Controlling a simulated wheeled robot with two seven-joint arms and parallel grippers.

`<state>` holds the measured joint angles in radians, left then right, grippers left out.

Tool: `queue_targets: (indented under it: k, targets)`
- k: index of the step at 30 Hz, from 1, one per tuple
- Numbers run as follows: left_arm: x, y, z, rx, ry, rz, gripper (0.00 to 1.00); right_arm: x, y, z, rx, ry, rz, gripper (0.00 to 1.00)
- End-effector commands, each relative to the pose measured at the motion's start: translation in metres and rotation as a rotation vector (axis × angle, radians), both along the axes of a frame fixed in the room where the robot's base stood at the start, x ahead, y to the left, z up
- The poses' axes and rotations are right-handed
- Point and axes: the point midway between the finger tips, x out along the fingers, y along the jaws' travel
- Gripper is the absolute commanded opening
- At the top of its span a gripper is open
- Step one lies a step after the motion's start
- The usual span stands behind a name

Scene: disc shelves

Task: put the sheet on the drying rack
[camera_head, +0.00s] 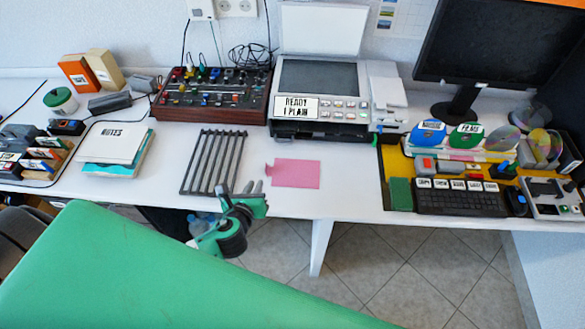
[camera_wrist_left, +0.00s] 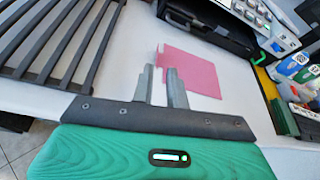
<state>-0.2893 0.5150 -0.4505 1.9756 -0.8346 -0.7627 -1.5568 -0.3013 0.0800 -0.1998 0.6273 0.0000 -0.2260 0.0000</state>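The pink sheet (camera_head: 297,173) lies flat on the white table near its front edge, with a small raised flap at its left side. It also shows in the left wrist view (camera_wrist_left: 195,72), just beyond my fingertips. The drying rack (camera_head: 213,162), a dark slatted frame, lies left of the sheet and shows at upper left in the left wrist view (camera_wrist_left: 62,42). My left gripper (camera_head: 250,187) is at the table's front edge, between rack and sheet. Its fingers (camera_wrist_left: 160,70) are a little apart, with nothing seen between them. My right gripper is not in view.
A printer (camera_head: 320,95) stands behind the sheet, and a mixer (camera_head: 213,95) behind the rack. A notes stack (camera_head: 115,148) lies at left. A yellow mat (camera_head: 397,165) with a keyboard and discs is at right. Bare table surrounds the sheet.

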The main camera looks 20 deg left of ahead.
Motion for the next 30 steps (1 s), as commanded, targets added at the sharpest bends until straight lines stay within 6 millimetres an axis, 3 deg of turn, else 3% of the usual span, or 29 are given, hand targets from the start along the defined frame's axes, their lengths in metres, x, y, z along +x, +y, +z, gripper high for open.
queue_targets:
  k: [4,15,23,30]
  targets:
    - [0.007,0.004,-0.008,-0.009,0.017,0.023,0.15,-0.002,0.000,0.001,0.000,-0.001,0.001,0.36]
    - [0.066,0.014,-0.031,-0.008,0.015,0.021,0.15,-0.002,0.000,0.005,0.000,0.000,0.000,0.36]
    - [0.081,0.017,-0.036,-0.007,0.015,0.020,0.15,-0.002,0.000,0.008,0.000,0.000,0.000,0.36]
    - [0.112,0.020,-0.045,-0.007,0.015,0.019,0.15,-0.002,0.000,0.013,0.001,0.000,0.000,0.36]
